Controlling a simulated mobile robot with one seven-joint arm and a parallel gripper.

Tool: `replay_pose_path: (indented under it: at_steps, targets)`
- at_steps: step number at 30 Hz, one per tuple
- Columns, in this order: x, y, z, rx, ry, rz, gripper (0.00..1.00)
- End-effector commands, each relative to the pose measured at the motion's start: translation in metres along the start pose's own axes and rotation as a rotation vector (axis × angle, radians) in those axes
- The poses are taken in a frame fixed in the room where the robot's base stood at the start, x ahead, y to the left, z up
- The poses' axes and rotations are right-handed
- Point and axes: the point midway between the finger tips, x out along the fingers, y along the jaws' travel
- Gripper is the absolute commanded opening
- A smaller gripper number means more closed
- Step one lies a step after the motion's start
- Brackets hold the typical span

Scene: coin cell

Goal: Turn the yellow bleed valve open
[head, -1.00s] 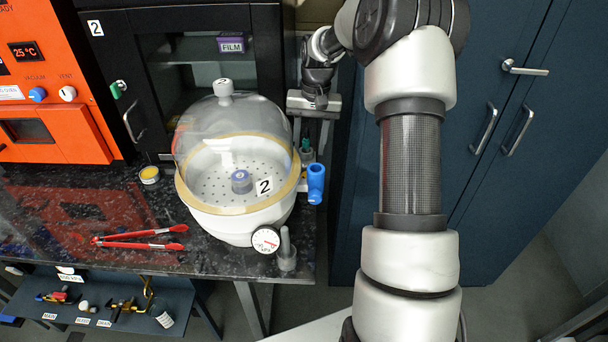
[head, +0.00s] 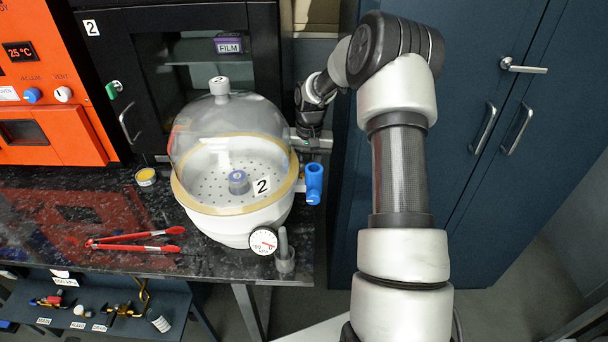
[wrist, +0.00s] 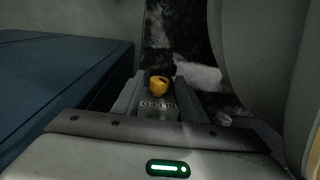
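In the wrist view the yellow bleed valve (wrist: 159,85) is a small rounded knob above a pale plate with dark lettering. My gripper (wrist: 156,81) has its two grey fingers apart, one on each side of the knob. Gaps seem to show between knob and fingers; I cannot tell whether either one touches. In the head view my gripper (head: 318,144) is low at the back right of the glass-domed desiccator (head: 232,222). Its fingertips are hidden behind the desiccator there, and the yellow valve does not show.
A blue valve (head: 314,186) sticks out at the desiccator's right side, close to my gripper. A gauge (head: 263,241) and a grey post (head: 284,252) stand in front. Red tongs (head: 135,240) lie on the dark counter. Blue cabinets (head: 480,200) are at right.

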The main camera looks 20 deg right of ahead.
Motion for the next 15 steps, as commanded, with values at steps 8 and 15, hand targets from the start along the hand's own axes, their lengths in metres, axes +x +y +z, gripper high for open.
replay_pose_path:
  at_steps: [8, 15]
  targets:
    - [-0.0004, 0.0, 0.0, 0.0, 0.0, -0.001, 0.01]
    - [-0.0011, 0.0021, 0.0, 0.003, -0.001, -0.046, 0.01]
